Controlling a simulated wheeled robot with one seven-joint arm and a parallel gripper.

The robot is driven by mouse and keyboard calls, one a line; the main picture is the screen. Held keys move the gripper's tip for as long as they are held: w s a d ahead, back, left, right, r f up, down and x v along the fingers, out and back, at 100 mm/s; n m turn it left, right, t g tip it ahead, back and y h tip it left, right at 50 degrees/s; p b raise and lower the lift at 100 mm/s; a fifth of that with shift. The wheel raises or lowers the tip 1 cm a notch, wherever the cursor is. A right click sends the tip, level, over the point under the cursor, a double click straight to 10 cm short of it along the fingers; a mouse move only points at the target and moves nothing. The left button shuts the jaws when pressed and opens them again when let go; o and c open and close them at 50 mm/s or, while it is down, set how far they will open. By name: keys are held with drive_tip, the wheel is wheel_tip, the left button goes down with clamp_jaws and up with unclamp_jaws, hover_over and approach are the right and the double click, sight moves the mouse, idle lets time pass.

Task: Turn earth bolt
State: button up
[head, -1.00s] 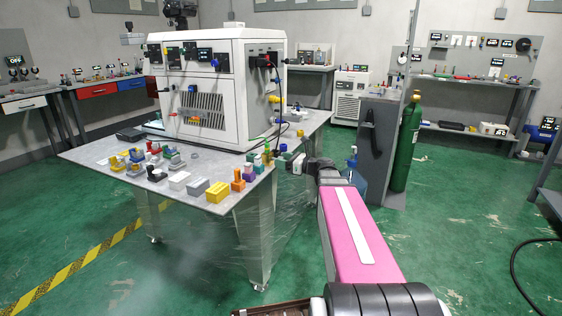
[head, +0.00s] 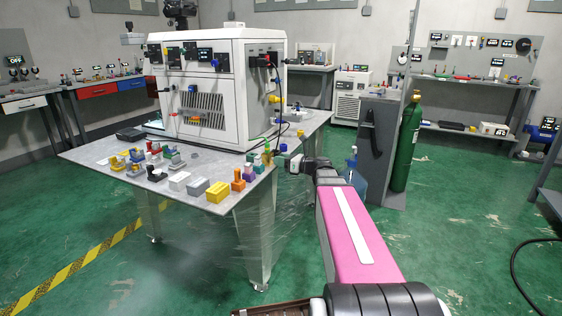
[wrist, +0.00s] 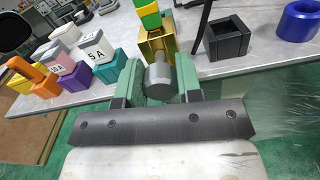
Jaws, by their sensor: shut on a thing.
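In the wrist view, the earth bolt is a grey round-headed piece (wrist: 159,82) in front of a brass-coloured block (wrist: 146,46). A green and yellow piece (wrist: 149,14) stands above the brass block. My gripper (wrist: 158,62) has its two green fingers on either side of the bolt and is shut on it. The exact contact is hard to make out. In the head view, my gripper (head: 279,161) is at the table's right front corner, and the bolt is too small to tell there.
A white machine (head: 215,85) stands on the grey table (head: 120,175). Several coloured blocks line its front edge. In the wrist view, a black open box (wrist: 228,40) and a blue ring (wrist: 297,20) are right of the bolt. A green gas cylinder (head: 407,145) stands to the right.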

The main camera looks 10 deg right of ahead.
drive_tip(key=shift+m, duration=0.8)
drive_tip(key=o, duration=0.9)
drive_tip(key=shift+o, duration=0.2)
drive_tip(key=v, duration=1.1)
